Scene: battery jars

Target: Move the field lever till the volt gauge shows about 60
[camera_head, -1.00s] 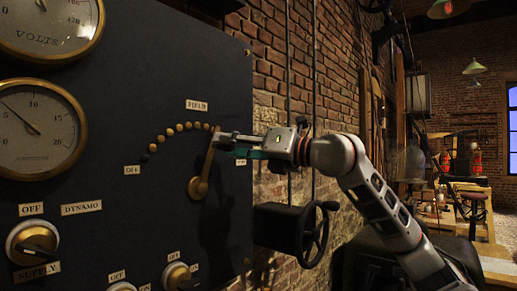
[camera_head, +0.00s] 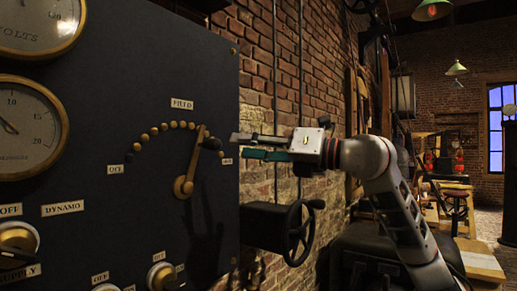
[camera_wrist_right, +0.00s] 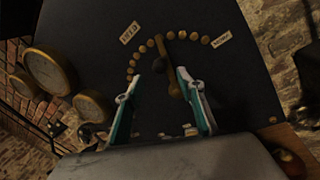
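The brass field lever (camera_head: 190,163) sits on a dark panel below the FIELD label, tilted up and slightly right from its pivot. A dark knob shows near its upper end. The lever also shows in the wrist view (camera_wrist_right: 172,83). The volt gauge (camera_head: 38,24) is cut off at the top left; its needle cannot be read. My right gripper (camera_head: 236,146) is right of the lever, with its fingers apart and a gap between it and the knob. In the wrist view its two fingers (camera_wrist_right: 172,70) are apart with nothing held. My left gripper is not in view.
An arc of brass studs (camera_head: 164,127) runs around the lever's top. A second gauge (camera_head: 30,128) and several switch knobs (camera_head: 162,276) are on the panel. A black box with a handwheel (camera_head: 300,232) stands against the brick wall below my right arm.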

